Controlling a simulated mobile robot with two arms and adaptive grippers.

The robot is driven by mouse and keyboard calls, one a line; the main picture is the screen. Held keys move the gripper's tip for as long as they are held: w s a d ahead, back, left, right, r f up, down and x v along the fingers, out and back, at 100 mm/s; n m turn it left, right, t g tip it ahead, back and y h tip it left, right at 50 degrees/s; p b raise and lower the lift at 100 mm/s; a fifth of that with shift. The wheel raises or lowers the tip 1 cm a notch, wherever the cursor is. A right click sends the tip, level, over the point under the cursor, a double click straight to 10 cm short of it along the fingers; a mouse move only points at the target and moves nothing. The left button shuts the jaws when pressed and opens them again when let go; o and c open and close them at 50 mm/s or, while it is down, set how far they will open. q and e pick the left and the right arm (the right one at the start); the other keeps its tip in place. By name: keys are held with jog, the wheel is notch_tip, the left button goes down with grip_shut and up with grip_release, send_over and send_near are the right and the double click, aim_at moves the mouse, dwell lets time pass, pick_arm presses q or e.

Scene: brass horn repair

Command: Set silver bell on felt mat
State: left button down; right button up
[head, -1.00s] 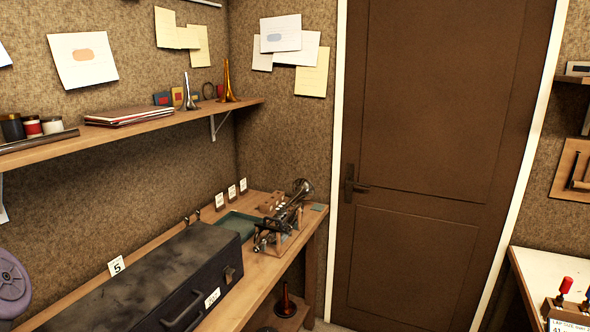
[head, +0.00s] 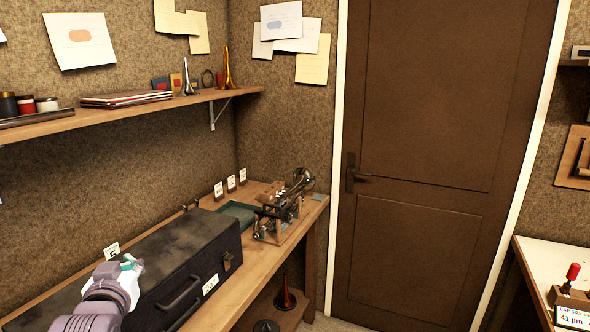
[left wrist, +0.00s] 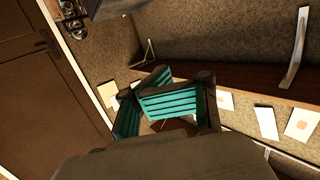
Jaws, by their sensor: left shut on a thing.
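A silver bell (head: 187,80) stands upright, flare down, on the wall shelf in the head view, left of a brass bell (head: 228,72). A small flat green piece (head: 318,197) at the bench's far right corner may be the felt mat. My left gripper (head: 132,264) is above the dark case, well below and left of the silver bell. In the left wrist view my left gripper (left wrist: 158,112) shows its teal finger pads close together. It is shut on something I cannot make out. My right gripper is out of view.
A long dark case (head: 165,262) fills the bench front. A green tray (head: 237,211) and a horn in a stand (head: 284,212) are behind it. The shelf (head: 130,112) overhangs the bench. A closed door (head: 420,150) is at right.

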pick_arm(q)
jog(key=s+d+f+m+h+b, duration=0.2)
jog(key=s+d+f+m+h, duration=0.1)
jog(key=s+d+f, duration=0.8)
notch_tip(320, 180, down, 4)
jog(key=shift+d+r+t+h, duration=0.2)
jog(key=shift+d+t+h, duration=0.2)
jog(key=shift+d+h, duration=0.3)
jog(key=shift+s, duration=0.1)
